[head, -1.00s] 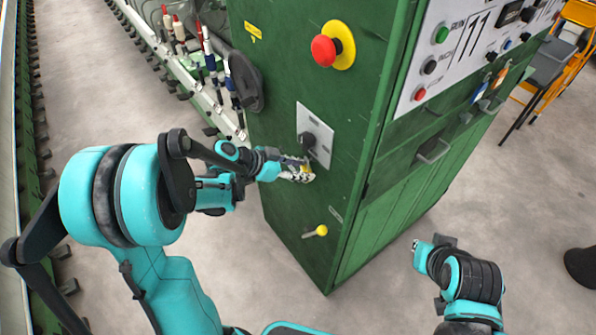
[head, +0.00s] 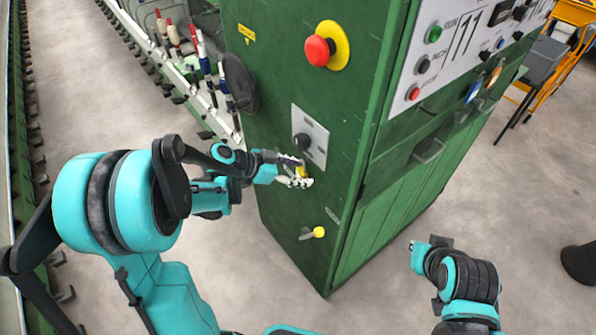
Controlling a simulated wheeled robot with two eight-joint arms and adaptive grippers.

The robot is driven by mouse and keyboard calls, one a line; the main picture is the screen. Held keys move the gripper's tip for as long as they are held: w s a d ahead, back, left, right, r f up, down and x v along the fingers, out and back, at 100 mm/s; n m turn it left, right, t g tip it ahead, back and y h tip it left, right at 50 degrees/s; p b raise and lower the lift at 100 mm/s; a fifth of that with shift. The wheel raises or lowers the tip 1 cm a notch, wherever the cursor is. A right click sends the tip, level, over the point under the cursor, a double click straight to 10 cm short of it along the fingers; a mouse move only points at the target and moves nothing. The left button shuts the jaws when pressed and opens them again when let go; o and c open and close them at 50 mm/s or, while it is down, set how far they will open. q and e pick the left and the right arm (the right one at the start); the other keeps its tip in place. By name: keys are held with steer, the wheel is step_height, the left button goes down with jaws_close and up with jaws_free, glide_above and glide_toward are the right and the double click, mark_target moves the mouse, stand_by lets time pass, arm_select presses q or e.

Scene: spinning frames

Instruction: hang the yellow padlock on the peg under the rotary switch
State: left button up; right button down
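The rotary switch (head: 302,141) is a dark knob on a grey plate on the green cabinet's left face. My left gripper (head: 297,177) is at the plate's lower edge, just below the knob. A small piece of the yellow padlock (head: 302,171) shows between its fingers, which appear closed on it. The fingers hide most of the padlock. The peg cannot be made out behind the gripper, and I cannot tell whether the padlock touches it. My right gripper (head: 426,247) is low at the right, away from the cabinet, and its fingers are not clear.
A dark oval part (head: 240,82) and bobbins stand at the left. The floor in front is clear.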

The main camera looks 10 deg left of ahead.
arm_select(q)
steer(key=v, duration=1.2)
steer(key=s+d+f+n+y+b, duration=0.2)
steer(key=s+f+n+y, duration=0.1)
steer(key=s+n+y, duration=0.1)
steer(key=s+d+f+n+y+b, duration=0.2)
steer(key=s+n+y, duration=0.3)
steer(key=s, duration=0.3)
steer(key=shift+s+f+n+b, duration=0.35)
steer(key=shift+f+n+b, duration=0.15)
steer(key=shift+f+n, duration=0.3)
steer(key=shift+d, duration=0.15)
stand_by(1.0)
